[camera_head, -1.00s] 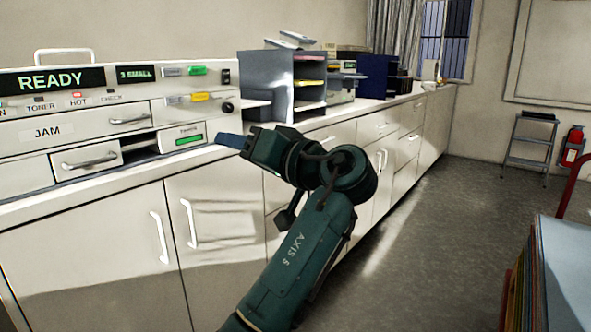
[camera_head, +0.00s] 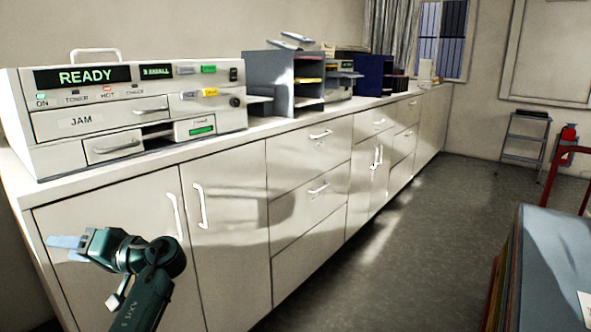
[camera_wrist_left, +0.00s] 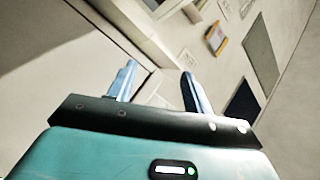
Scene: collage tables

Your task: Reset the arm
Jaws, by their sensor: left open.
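My left arm is dark green and comes up from the bottom left of the head view. Its gripper (camera_head: 66,248) has pale blue fingers and is in front of the white cabinet doors, below the counter edge. In the left wrist view the two blue fingers (camera_wrist_left: 156,90) stand apart with nothing between them, so the gripper is open and empty. My right gripper does not show.
A white machine (camera_head: 140,110) with a lit READY display stands on the counter. White cabinets (camera_head: 228,230) run along the wall. A grey organizer (camera_head: 270,68) stands beyond the machine. A cart with a blue-grey top (camera_head: 555,255) is at the right. The floor (camera_head: 400,240) between is clear.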

